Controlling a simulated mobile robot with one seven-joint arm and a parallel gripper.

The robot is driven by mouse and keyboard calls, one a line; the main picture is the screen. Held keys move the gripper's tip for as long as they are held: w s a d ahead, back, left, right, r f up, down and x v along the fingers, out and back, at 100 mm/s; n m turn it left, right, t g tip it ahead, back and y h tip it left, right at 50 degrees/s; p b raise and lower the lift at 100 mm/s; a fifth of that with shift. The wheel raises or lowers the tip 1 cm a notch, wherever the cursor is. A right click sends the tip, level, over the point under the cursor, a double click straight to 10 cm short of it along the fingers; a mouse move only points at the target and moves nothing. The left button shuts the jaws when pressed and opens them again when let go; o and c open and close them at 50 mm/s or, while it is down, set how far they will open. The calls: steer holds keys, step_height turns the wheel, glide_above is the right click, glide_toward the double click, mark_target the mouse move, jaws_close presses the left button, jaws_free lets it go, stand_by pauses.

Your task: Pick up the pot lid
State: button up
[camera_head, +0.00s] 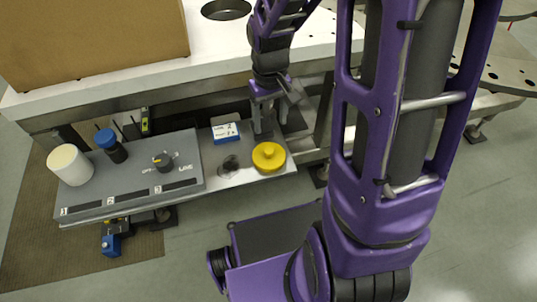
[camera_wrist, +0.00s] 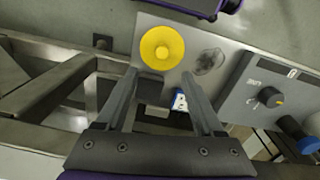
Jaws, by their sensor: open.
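The pot lid appears to be the yellow round piece with a central knob (camera_head: 268,156). It lies on the metal shelf, right of the blue and white box (camera_head: 225,132). In the wrist view the lid (camera_wrist: 162,57) is at top centre, beyond the fingertips. My gripper (camera_head: 271,124) is open and points down over the shelf, just behind the lid. In the wrist view my gripper (camera_wrist: 160,73) has its two fingers spread with nothing held between them. The gap between the fingertips and the lid cannot be judged exactly.
A grey numbered panel (camera_head: 190,160) with a dial (camera_head: 163,161) fills the shelf's left part. A white cylinder (camera_head: 70,165) and a blue-capped dark piece (camera_head: 112,147) stand on it. A cardboard box (camera_head: 90,40) sits on the white worktop (camera_head: 215,55) above.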

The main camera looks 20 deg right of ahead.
steer(key=b, duration=0.1)
glide_above(269, 151)
steer(key=f, duration=0.6)
steer(key=shift+d, duration=0.2)
steer(key=f+b, duration=0.1)
steer(key=f, duration=0.4)
steer(key=shift+a+f, duration=0.1)
steer(key=shift+a, duration=0.1)
jaws_close()
